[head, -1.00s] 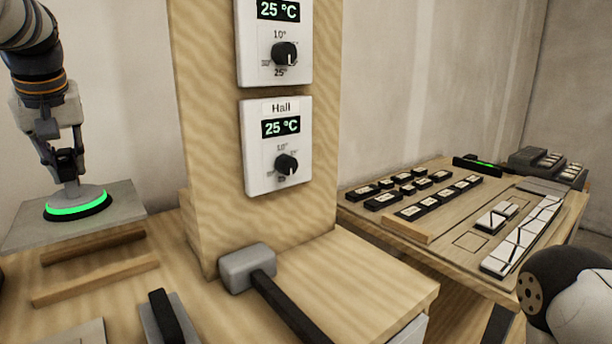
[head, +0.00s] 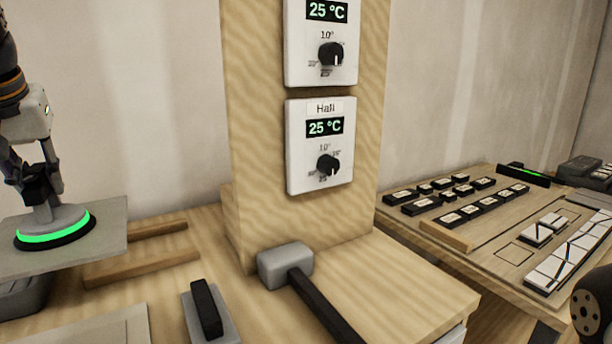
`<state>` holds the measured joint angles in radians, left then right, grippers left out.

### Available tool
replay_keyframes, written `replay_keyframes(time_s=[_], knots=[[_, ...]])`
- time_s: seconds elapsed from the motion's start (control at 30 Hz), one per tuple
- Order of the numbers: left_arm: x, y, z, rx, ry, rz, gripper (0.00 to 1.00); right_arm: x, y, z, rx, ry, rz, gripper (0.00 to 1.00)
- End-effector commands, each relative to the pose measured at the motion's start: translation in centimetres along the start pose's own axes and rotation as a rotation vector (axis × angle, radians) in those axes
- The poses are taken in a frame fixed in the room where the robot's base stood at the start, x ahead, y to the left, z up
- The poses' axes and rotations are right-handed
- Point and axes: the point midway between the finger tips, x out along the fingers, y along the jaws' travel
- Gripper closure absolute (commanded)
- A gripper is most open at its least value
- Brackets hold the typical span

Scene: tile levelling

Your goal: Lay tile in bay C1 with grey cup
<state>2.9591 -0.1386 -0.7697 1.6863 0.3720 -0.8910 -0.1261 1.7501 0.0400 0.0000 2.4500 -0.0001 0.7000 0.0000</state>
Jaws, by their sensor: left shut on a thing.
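My left gripper (head: 38,188) is at the left edge, shut on a grey suction cup (head: 52,219) with a lit green ring. A flat grey tile (head: 112,234) hangs level under the cup, above the bench and its wooden strips. Part of the tile is cut off by the picture's left edge. I cannot make out which bay is C1. A pale flat panel (head: 85,332) lies on the bench at the lower left.
A wooden post carries two white thermostats, the lower one (head: 321,146) marked Hall. A mallet (head: 285,265) and a black-handled trowel (head: 207,308) lie on the bench (head: 400,275). At right, another board (head: 480,254) holds several black labelled blocks and white tiles.

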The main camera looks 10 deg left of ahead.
Motion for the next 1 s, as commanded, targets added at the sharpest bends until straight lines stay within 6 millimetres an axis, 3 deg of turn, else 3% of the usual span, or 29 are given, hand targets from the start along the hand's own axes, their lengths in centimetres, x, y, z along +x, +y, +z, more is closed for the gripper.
replay_keyframes(time_s=[1.0], knots=[[-4.5,-11.9,8.8,-0.003,0.009,0.001,1.0,0.0,0.0,0.0,0.0,0.001,0.0,0.58]])
